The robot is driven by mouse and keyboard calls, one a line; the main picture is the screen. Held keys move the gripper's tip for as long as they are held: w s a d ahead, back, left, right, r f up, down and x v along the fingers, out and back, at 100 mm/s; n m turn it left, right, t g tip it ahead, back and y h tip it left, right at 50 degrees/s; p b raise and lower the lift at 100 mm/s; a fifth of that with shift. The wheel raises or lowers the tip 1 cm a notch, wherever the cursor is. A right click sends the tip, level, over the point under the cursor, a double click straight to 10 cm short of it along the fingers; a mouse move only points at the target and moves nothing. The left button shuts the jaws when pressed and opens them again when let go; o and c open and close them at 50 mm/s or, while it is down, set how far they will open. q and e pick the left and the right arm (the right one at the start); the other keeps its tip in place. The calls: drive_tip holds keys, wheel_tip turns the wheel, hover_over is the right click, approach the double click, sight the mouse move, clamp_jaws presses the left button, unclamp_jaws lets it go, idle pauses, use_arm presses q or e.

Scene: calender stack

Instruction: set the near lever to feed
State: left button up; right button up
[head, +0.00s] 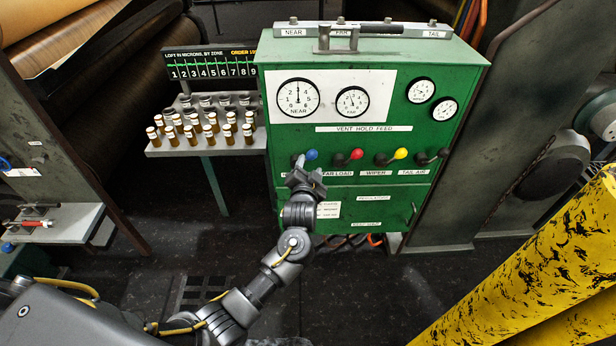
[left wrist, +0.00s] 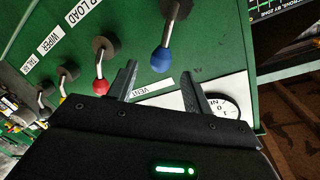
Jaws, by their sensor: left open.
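The near lever is the leftmost in a row on the green cabinet and has a blue knob (head: 312,155). In the left wrist view its blue knob (left wrist: 162,60) stands just beyond the fingertips, roughly between them, with no clear contact. In the head view the knob lies right of its pivot. I cannot tell which setting it is at. My left gripper (head: 304,176) is open and empty, just below the lever; its two fingers also show in the left wrist view (left wrist: 160,80). It hides part of the near label. A VENT HOLD FEED strip (head: 364,128) runs above the levers. My right gripper is out of view.
Levers with a red knob (head: 356,154), a yellow knob (head: 401,153) and a black knob (head: 443,153) stand to the right. Round dials (head: 298,98) sit above. A shelf of small bottles (head: 200,145) adjoins the cabinet's left. A yellow roller (head: 540,260) fills the lower right.

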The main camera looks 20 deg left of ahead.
use_arm(q)
drive_tip(key=shift+v, duration=2)
wheel_tip(320, 180, down, 16)
drive_tip(key=s+d+n+g+h, duration=0.1)
drive_tip(key=d+g+h, duration=0.1)
drive_tip(key=g, duration=0.1)
drive_tip(key=s+a+f+n+g+h+b, duration=0.1)
drive_tip(key=s+a+f+g, duration=0.1)
drive_tip(key=s+f, duration=0.7)
drive_tip(key=s+a+f+g+b, duration=0.1)
drive_tip(key=s+f+g, duration=0.35)
drive_tip(key=f, duration=0.95)
drive_tip(key=s+a+f+g, duration=0.2)
drive_tip(key=s+f, duration=0.3)
drive_tip(key=s, duration=0.8)
drive_tip(key=s+a+f+n+g+b, duration=0.1)
drive_tip(key=s+f, duration=0.5)
drive_tip(key=s, duration=0.8)
drive_tip(key=s+a+f+g, duration=0.3)
drive_tip(key=s+a+f, duration=0.2)
drive_tip(key=s, duration=0.9)
drive_tip(key=shift+a+f+n, duration=0.3)
drive_tip(key=shift+f, duration=0.45)
